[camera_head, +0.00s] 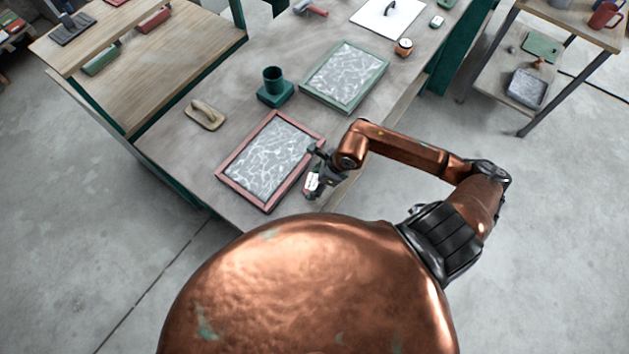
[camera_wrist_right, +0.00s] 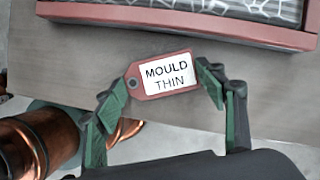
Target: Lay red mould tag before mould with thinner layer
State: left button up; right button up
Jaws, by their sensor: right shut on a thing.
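The red mould tag (camera_wrist_right: 163,75) reads "MOULD THIN" in the right wrist view. My right gripper (camera_wrist_right: 166,84) is shut on it, with green finger pads at its two ends. In the head view the right gripper (camera_head: 313,182) is at the near right corner of the red-framed mould (camera_head: 222,176). The red frame's edge (camera_wrist_right: 180,17) shows just beyond the tag in the wrist view. The green-framed mould (camera_head: 383,83) lies further back on the table. Both moulds hold a grey-white fibre layer; I cannot tell thickness. My left gripper is not in view.
A green cup on a green block (camera_head: 274,87) and a wooden float (camera_head: 205,115) stand on the table (camera_head: 180,160) left of the moulds. A small copper-coloured jar (camera_head: 403,47) and a white board (camera_head: 385,20) are further back. A narrow bare strip runs along the front edge.

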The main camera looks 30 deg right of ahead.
jog(key=o, duration=0.9)
jog(key=shift+o, duration=0.2)
jog(key=v, duration=1.2)
jog(key=shift+b, duration=0.3)
